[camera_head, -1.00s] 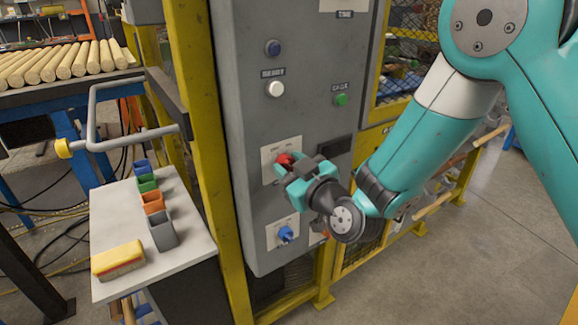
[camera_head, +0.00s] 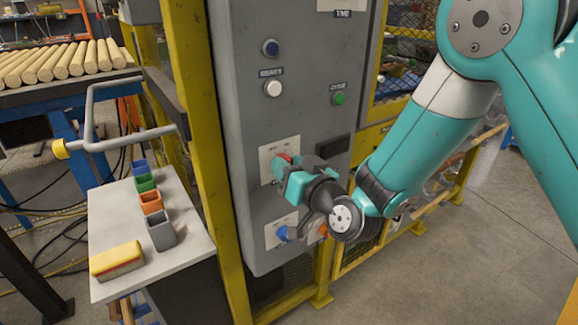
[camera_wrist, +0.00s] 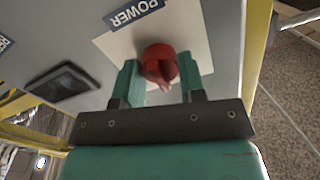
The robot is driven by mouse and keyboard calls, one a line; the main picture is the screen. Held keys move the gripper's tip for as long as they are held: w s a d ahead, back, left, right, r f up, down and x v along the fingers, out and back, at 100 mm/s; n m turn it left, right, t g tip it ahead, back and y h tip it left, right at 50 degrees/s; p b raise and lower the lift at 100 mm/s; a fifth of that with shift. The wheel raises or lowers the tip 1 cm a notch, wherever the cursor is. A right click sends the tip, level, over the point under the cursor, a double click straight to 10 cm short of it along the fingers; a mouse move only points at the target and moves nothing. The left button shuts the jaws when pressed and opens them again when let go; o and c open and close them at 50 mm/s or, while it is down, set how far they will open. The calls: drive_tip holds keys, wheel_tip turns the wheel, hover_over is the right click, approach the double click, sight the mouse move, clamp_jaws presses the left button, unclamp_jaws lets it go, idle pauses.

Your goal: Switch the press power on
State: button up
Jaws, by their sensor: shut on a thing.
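The red power knob (camera_head: 284,159) is on a pale plate (camera_head: 267,157) on the grey press panel (camera_head: 225,120). In the wrist view the red knob (camera_wrist: 160,62) sits between my two teal fingers, under a "POWER" label (camera_wrist: 136,14) that appears upside down. My gripper (camera_head: 285,175) is shut on the knob; its fingertips (camera_wrist: 161,80) flank it on both sides. In the head view my gripper hides part of the knob and the plate's markings, so I cannot read the knob's setting.
A blue knob (camera_head: 283,233) and an orange control (camera_head: 323,230) are below my gripper. A yellow post (camera_head: 200,140) and a small table (camera_head: 185,248) with bins stand left. Open floor lies right.

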drive_tip(key=m, duration=0.5)
drive_tip(key=shift+w+d+r+m, duration=0.1)
drive_tip(key=shift+m, duration=0.3)
idle(0.4)
drive_tip(key=o, duration=0.9)
drive_tip(key=shift+c, duration=0.2)
drive_tip(key=shift+o, duration=0.3)
